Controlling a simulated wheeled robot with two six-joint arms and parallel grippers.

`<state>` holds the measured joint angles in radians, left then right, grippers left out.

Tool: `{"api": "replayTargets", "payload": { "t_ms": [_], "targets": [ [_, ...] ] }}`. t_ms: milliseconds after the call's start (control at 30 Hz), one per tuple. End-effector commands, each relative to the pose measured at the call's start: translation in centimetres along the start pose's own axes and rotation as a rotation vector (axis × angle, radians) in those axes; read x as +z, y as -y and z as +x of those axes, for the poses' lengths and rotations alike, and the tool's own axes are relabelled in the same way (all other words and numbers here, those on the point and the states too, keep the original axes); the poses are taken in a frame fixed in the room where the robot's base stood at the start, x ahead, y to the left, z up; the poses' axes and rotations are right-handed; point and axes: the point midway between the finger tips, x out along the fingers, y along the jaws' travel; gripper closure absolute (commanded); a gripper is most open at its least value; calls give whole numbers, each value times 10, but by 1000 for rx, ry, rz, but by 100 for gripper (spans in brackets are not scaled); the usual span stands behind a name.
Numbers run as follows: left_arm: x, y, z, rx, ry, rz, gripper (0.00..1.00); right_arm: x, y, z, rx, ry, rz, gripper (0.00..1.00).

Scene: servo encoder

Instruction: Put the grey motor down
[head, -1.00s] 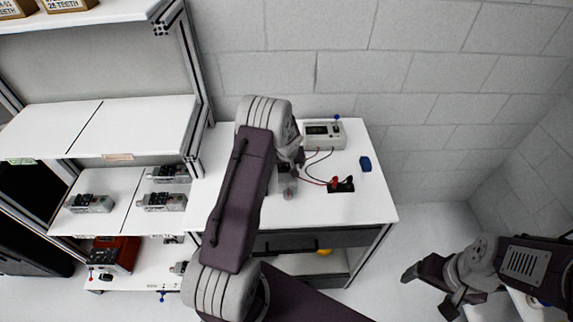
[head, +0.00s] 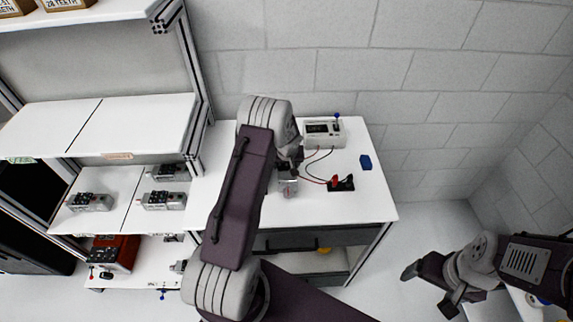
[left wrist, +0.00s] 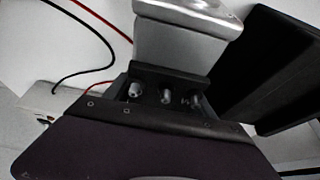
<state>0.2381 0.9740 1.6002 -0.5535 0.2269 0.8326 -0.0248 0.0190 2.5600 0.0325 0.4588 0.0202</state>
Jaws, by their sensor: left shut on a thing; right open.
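The grey motor (head: 288,188) is a small metal block over the white table (head: 369,208), below my left gripper (head: 287,172). In the left wrist view the grey motor (left wrist: 182,45) is a pale grey body with a wider plate at its end. My left gripper (left wrist: 165,88) is shut on it. My left arm covers part of the view from the head, and I cannot tell whether the motor touches the tabletop. My right gripper (head: 428,290) is open and empty at the lower right, well away from the table.
A white instrument (head: 324,133) stands at the table's back, with red and black wires running to a black base (head: 341,184) with red and black clips, right of the motor. A blue block (head: 366,162) lies at the right. Shelves with several devices stand left.

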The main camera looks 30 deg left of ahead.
Motion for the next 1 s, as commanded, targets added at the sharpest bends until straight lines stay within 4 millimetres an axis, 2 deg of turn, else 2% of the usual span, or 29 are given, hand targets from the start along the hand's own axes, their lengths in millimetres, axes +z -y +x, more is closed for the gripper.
{"api": "replayTargets", "payload": {
  "t_ms": [367, 567, 800, 1000],
  "targets": [
    [-18, -1, -38, 4, -10, -2, 100, 0, 0, 1, 0, 0, 0, 15],
    [0, -12, -58, 5, -9, 3, 100, 2, 0, 17, 0, 0, 0, 15],
    [28, -30, -98, 7, -11, 4, 100, 4, -1, 37, 0, 0, 0, 15],
    [47, -43, -128, 6, -9, 1, 100, 5, -1, 45, 0, 0, 0, 15]
  ]
}}
